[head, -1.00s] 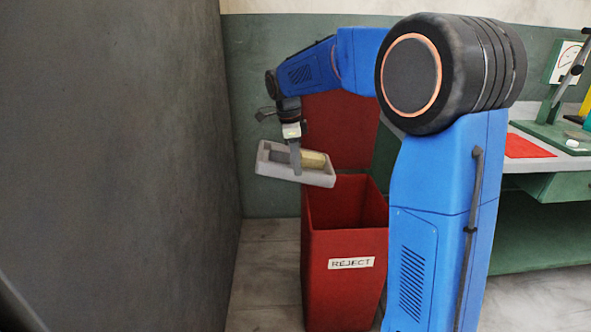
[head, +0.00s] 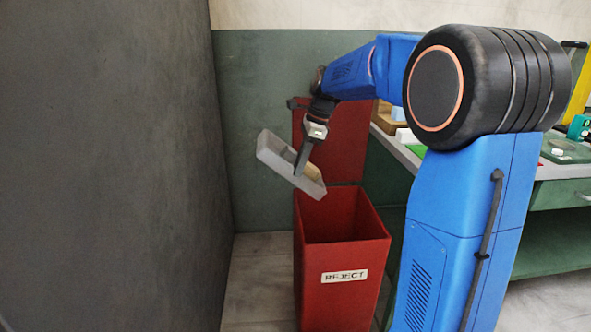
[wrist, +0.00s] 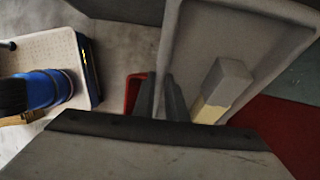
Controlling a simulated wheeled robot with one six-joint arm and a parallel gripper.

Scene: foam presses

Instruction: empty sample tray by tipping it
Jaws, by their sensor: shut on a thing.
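My gripper (head: 303,157) is shut on the wall of the grey sample tray (head: 275,150). The tray hangs in the air above the back left of the open red bin labelled REJECT (head: 345,277). It is tilted, with its right end lower, toward the bin. In the wrist view the tray (wrist: 187,35) fills the upper right, and a block (wrist: 222,85), part grey and part pale yellow, is still inside it. In the head view the block is mostly hidden by the tray wall and gripper. The fingers also show in the wrist view (wrist: 168,100).
The bin's red raised back panel (head: 338,150) stands behind the tray. A grey wall (head: 110,160) rises close on the left. A green bench (head: 560,190) with equipment stands at the right. The bin's mouth looks empty as far as I see.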

